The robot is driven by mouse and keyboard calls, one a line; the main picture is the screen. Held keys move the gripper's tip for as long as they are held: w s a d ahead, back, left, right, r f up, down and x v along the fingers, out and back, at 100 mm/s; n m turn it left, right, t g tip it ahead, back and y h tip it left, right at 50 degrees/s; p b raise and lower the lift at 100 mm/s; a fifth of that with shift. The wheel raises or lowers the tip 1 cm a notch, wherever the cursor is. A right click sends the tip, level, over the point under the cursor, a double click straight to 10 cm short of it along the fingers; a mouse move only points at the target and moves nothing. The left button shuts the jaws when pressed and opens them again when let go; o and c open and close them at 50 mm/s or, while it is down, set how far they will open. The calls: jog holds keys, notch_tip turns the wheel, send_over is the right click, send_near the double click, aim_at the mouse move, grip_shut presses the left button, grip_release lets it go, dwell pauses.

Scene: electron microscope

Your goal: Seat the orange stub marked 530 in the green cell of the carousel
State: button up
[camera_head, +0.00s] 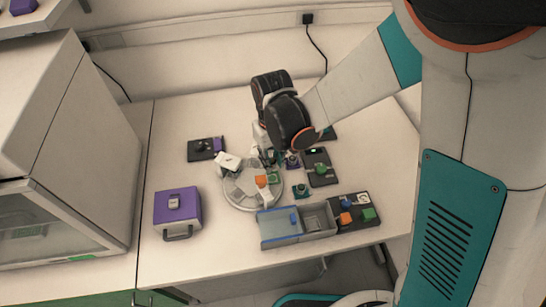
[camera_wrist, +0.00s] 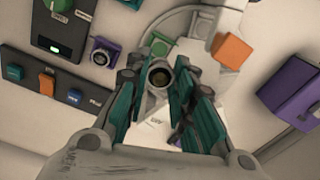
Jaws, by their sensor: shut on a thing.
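My gripper (camera_wrist: 160,90) has its teal fingers closed on a small round stub (camera_wrist: 160,76), with a grey rim and a dark tan centre. No orange colour or number is readable on it. In the head view my gripper (camera_head: 271,156) is over the back right part of the round pale carousel (camera_head: 240,197), and the stub is hard to make out. A green cell (camera_wrist: 163,43) shows just beyond the held stub in the wrist view; the green piece also shows in the head view (camera_head: 272,178). An orange block (camera_wrist: 231,50) is beside it on the carousel.
A purple socket (camera_wrist: 103,52) and black panels (camera_wrist: 45,80) are left of my fingers in the wrist view. A purple case (camera_head: 178,214) stands left of the carousel.

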jog(key=shift+f+b, duration=1.95)
jog(key=shift+f, duration=0.85)
jog(key=shift+f+b, duration=0.4)
jog(key=shift+b, duration=0.35)
dwell(0.5)
jog(key=o, duration=1)
jog(key=o, duration=0.4)
jog(key=shift+c, duration=0.2)
